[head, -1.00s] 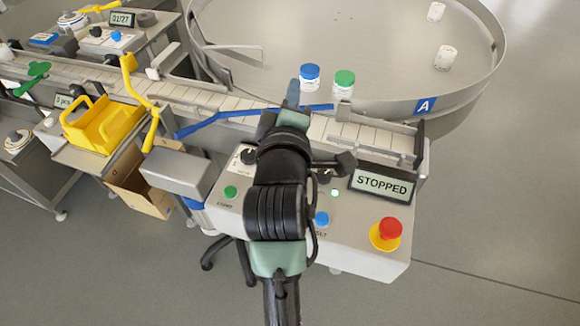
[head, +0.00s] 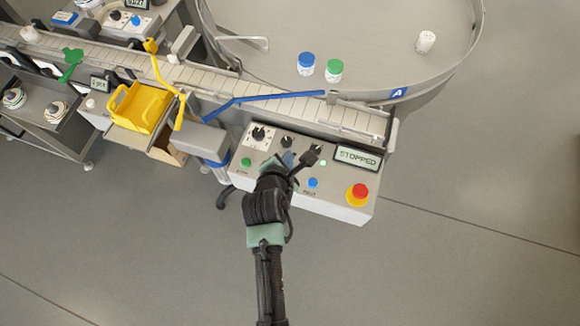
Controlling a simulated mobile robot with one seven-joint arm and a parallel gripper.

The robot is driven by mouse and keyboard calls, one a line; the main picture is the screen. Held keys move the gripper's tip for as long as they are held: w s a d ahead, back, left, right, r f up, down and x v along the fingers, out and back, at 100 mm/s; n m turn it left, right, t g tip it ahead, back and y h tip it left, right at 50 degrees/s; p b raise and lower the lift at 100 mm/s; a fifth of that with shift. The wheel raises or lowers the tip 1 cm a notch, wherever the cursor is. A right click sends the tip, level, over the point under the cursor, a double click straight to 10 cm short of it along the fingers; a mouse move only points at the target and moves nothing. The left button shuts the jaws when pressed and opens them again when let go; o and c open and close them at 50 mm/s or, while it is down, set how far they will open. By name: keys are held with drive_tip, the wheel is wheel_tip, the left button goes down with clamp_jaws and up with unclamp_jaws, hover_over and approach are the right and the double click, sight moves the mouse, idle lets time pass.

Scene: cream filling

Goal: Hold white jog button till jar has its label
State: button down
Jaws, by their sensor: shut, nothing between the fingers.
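A small white round button (head: 91,103) sits beside a small counter display (head: 101,83) at the left, far from my gripper. A small pale round spot (head: 323,162) shows on the panel just right of my gripper. A blue-capped jar (head: 306,64) and a green-capped jar (head: 334,70) stand on the round table by the conveyor. Their labels are too small to tell.
The panel display (head: 357,158) reads STOPPED. A red emergency knob (head: 357,194), a blue button (head: 313,183) and a green button (head: 246,162) are near my gripper. A yellow bin (head: 139,106) and a blue guide rail (head: 250,101) lie along the conveyor. The front floor is clear.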

drive_tip(key=shift+f, duration=0.1)
wheel_tip(320, 180, down, 7)
drive_tip(key=b, duration=0.7)
drive_tip(key=shift+f+b, duration=0.6)
drive_tip(key=shift+f, duration=0.25)
drive_tip(key=shift+f, duration=0.1)
idle(1.3)
drive_tip(key=shift+f, duration=0.3)
